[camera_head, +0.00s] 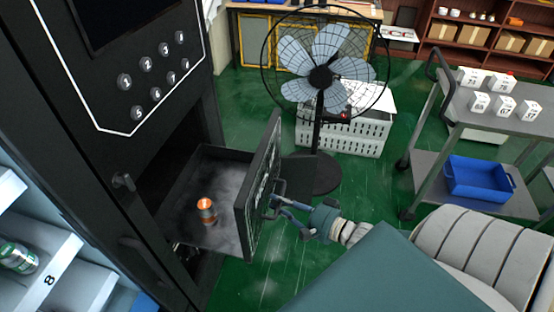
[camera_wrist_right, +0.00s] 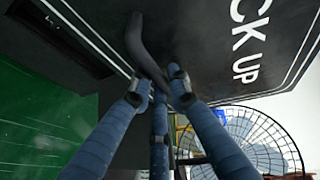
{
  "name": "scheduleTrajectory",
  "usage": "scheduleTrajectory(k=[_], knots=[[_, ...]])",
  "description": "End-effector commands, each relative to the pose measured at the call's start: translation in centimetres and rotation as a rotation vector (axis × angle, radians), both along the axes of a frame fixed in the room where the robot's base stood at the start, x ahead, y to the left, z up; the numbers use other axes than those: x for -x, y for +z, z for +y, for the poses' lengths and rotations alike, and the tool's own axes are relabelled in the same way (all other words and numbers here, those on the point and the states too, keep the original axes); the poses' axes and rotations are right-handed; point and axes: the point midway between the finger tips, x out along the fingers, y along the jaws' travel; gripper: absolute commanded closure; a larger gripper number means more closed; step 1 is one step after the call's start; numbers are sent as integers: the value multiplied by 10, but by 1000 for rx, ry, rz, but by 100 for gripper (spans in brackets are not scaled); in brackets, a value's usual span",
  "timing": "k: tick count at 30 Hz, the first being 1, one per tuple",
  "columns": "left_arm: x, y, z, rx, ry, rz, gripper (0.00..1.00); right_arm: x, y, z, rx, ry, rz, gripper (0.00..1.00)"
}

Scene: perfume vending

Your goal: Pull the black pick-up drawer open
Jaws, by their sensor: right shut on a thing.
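The black pick-up drawer (camera_head: 250,210) stands pulled out from the black vending machine (camera_head: 95,150), its inside showing. A small bottle or can with an orange top and a grey band (camera_head: 207,211) stands on the drawer floor. My right gripper (camera_head: 275,205) is at the outer face of the drawer front, shut on its dark bar handle (camera_wrist_right: 143,45). In the right wrist view the blue fingers (camera_wrist_right: 160,85) close around the lower end of the handle, beside the white "UP" lettering. My left gripper is not in view.
A standing fan (camera_head: 320,78) is behind the drawer, its round base (camera_head: 315,175) on the green floor close by. A grey cart (camera_head: 500,125) with white boxes and a blue bin (camera_head: 478,178) stands at right. A lit shelf (camera_head: 70,285) is at lower left.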

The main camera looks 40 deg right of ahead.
Motion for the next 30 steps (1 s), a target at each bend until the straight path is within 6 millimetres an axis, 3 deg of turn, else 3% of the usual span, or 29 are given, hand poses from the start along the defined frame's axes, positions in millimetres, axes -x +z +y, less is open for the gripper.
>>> scheduleTrajectory(k=[5,6,8,20,30], knots=[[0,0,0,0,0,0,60,0,0,0,2,1,1,100],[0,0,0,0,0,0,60,0,0,0,2,1,1,75],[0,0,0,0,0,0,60,0,0,0,2,1,1,64],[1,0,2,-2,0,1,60,7,0,-2,2,1,4,64],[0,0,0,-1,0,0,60,70,11,-17,2,2,8,64]])
